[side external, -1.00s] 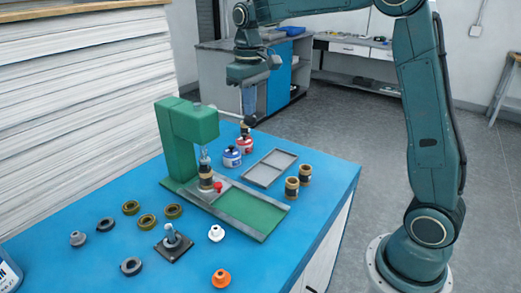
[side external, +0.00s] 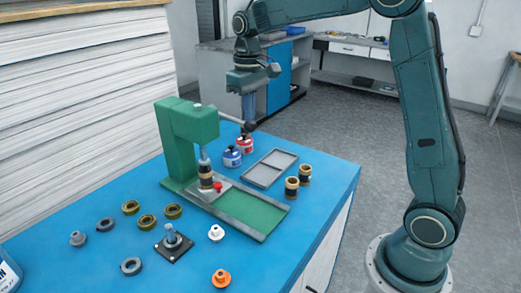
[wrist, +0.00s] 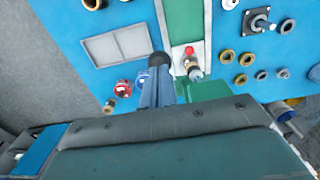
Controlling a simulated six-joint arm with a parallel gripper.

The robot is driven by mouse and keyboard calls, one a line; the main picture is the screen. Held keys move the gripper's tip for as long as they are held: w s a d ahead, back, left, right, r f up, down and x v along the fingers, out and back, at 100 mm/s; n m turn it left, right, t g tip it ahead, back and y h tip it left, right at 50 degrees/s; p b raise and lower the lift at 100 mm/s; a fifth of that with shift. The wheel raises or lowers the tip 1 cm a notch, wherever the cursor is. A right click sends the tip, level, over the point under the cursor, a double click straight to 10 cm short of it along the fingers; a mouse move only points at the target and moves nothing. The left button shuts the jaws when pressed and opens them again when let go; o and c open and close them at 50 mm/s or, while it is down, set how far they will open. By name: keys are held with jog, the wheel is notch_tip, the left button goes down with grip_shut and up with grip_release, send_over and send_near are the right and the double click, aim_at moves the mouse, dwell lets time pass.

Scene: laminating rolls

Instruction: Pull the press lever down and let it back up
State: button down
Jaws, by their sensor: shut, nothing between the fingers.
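The green press (side external: 185,140) stands on the blue bench. Its lever (side external: 231,119) slopes down to the right from the head and ends in a black ball knob (side external: 250,127). My gripper (side external: 248,118) points straight down, shut and empty, with its fingertips at the knob. A dark and brass roll (side external: 205,180) stands upright under the press ram (side external: 204,158). A red button (side external: 218,187) is beside it on the press base.
Several rings, a post on a plate (side external: 172,242), and white and orange caps (side external: 221,278) lie in front.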

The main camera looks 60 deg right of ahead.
jog(key=shift+f, duration=0.65)
jog(key=shift+w+f, duration=0.1)
jog(key=shift+f, duration=0.55)
notch_tip(320, 180, up, 13)
jog(key=shift+r, duration=0.15)
dwell(2.1)
